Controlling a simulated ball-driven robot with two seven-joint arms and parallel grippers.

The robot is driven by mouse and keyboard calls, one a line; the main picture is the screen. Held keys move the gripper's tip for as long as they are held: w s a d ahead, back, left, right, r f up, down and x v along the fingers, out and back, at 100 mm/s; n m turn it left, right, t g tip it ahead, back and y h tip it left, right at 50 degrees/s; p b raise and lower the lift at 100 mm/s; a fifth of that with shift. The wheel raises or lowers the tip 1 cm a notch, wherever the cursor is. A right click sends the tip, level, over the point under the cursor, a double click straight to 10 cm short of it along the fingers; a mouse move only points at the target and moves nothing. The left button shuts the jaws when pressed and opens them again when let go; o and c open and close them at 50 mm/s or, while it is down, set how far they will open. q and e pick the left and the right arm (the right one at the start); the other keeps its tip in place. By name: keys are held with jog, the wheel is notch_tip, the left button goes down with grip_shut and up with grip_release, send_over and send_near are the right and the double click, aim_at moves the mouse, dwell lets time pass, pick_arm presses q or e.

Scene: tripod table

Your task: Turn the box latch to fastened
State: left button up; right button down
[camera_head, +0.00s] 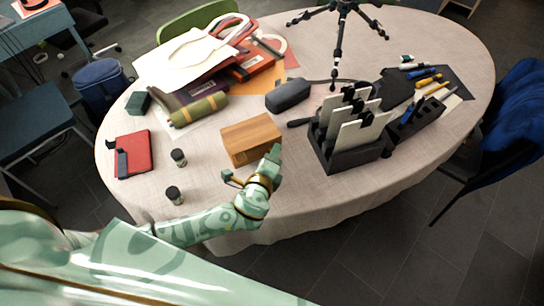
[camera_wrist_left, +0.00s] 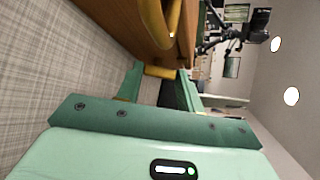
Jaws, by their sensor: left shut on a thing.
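The wooden box (camera_head: 250,138) sits near the front edge of the round table. Its brown side fills the top of the left wrist view (camera_wrist_left: 135,22). My left gripper (camera_head: 251,165) is at the box's near side. In the left wrist view its two green fingers (camera_wrist_left: 158,86) are on either side of a yellow brass-coloured piece, the latch (camera_wrist_left: 160,71), and are shut on it. A curved brass-coloured part (camera_wrist_left: 174,32) shows on the box above it. In the head view my gripper hides the latch, and its exact angle cannot be told.
Two small dark jars (camera_head: 179,157) (camera_head: 174,195) stand left of the box. A red book (camera_head: 136,155) lies farther left, and an olive roll (camera_head: 199,110) lies behind. A black rack (camera_head: 350,150) with white plates stands to the right. Some cloth-covered table between box and rack is clear.

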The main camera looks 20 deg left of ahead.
pick_arm(q)
jog(key=shift+f, duration=0.1)
jog(key=o, duration=1)
jog(key=shift+s+a, duration=0.1)
jog(key=shift+f, duration=0.1)
